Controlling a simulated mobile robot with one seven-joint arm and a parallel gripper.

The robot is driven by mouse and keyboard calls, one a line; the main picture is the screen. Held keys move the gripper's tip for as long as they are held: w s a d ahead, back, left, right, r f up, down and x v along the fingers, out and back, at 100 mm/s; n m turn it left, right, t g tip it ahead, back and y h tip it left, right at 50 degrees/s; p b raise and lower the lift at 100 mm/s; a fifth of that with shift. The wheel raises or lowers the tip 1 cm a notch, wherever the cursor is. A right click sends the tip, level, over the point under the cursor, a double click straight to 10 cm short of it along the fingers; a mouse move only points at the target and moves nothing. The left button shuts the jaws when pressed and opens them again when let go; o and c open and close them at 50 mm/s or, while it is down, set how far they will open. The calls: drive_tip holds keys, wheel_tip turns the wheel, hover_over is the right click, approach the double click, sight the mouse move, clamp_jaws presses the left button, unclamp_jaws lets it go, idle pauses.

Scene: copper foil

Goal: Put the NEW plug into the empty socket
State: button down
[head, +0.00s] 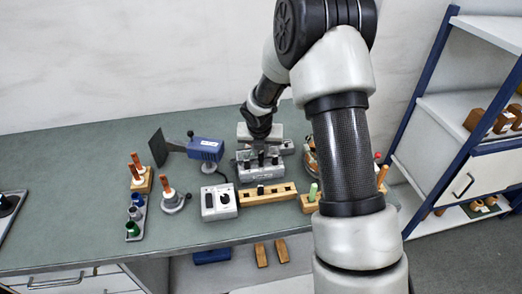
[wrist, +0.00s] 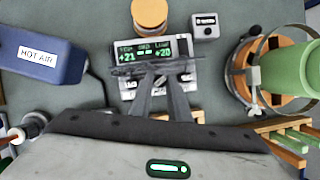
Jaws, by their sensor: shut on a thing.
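A grey socket block (head: 259,171) stands near the back of the bench in the head view, with several dark plug shapes along it. My gripper (head: 261,140) is directly above and behind this block, pointing down. In the wrist view the fingers (wrist: 163,84) are close together in front of a grey unit with a green display (wrist: 155,50). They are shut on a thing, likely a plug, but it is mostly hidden. No NEW label is readable, and I cannot tell which socket is empty. A wooden rack (head: 283,195) in front of the block holds one dark plug (head: 261,189).
A large green cylinder (wrist: 290,68) in a round holder is at right in the wrist view.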

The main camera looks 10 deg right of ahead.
sight(261, 154)
drive_tip(key=shift+f, duration=0.2)
drive_tip(key=shift+f+b, duration=0.65)
drive_tip(key=shift+f, duration=0.1)
idle(0.4)
drive_tip(key=c, duration=1.3)
unclamp_jaws()
drive_tip(key=shift+o, duration=0.2)
drive_tip(key=shift+r+p, duration=1)
wheel_tip(261, 154, up, 3)
drive_tip(key=p, duration=0.2)
drive_tip(key=shift+f+p, duration=0.1)
drive_tip(key=shift+p, duration=0.25)
drive_tip(key=shift+r, duration=2.05)
